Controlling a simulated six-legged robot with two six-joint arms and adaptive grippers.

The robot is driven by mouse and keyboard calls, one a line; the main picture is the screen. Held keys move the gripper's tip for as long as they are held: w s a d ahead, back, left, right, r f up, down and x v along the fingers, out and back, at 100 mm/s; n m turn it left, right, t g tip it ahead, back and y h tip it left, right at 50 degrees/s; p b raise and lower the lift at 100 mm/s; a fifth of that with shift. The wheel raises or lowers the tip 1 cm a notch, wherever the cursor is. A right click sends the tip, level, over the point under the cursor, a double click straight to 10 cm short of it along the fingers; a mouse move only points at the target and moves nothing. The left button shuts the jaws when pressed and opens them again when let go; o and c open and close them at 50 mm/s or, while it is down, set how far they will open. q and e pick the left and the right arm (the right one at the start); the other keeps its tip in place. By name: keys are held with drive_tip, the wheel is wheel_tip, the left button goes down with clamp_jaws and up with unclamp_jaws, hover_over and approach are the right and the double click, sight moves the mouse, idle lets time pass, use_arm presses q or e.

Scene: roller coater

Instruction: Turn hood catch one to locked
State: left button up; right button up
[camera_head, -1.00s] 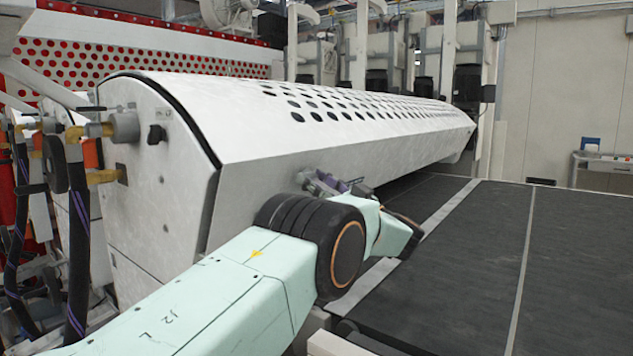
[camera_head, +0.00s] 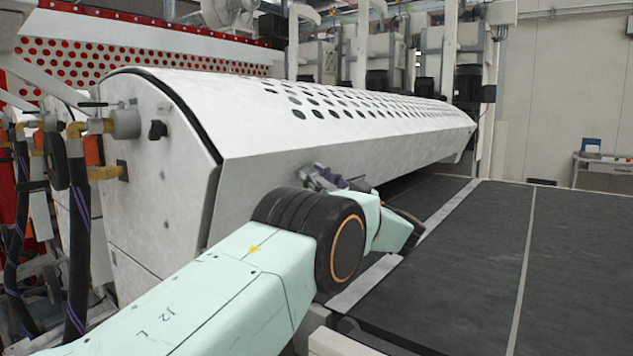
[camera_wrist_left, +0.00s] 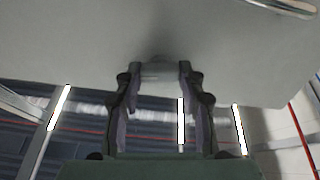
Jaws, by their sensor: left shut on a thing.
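The white hood (camera_head: 270,165) is a long cover with rows of dark holes along its top. My left gripper (camera_head: 318,176) is at its lower front face, partly hidden behind my own wrist in the head view. In the left wrist view my left gripper (camera_wrist_left: 159,75) has its two fingers around a small pale piece (camera_wrist_left: 158,73) at the hood's lower edge, which looks like the hood catch. It is shut on that piece. The catch's marking and exact angle cannot be made out. My right gripper is out of view.
A dark flat conveyor bed (camera_head: 455,255) with pale strips lies right of the hood. Hoses and brass fittings (camera_head: 103,173) are at the hood's left end. A metal bar (camera_wrist_left: 285,7) shows on the hood panel in the wrist view.

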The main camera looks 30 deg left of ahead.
use_arm(q)
drive_tip(key=shift+s+f+n+b, duration=0.1)
drive_tip(key=shift+f+n+b, duration=0.05)
drive_tip(key=shift+n+b, duration=2.2)
drive_tip(key=shift+f+n+b, duration=0.1)
drive_tip(key=shift+n+b, duration=1.6)
drive_tip(key=shift+n, duration=1.2)
drive_tip(key=shift+s+f+n+b, duration=0.1)
drive_tip(key=shift+f+n+b, duration=0.05)
drive_tip(key=shift+n+b, duration=2.2)
drive_tip(key=shift+n, duration=0.5)
drive_tip(key=o, duration=1.2)
drive_tip(key=shift+r, duration=0.15)
drive_tip(key=shift+c, duration=0.2)
drive_tip(key=w+v, duration=0.1)
drive_tip(key=v, duration=1.1)
drive_tip(key=shift+s, duration=0.45)
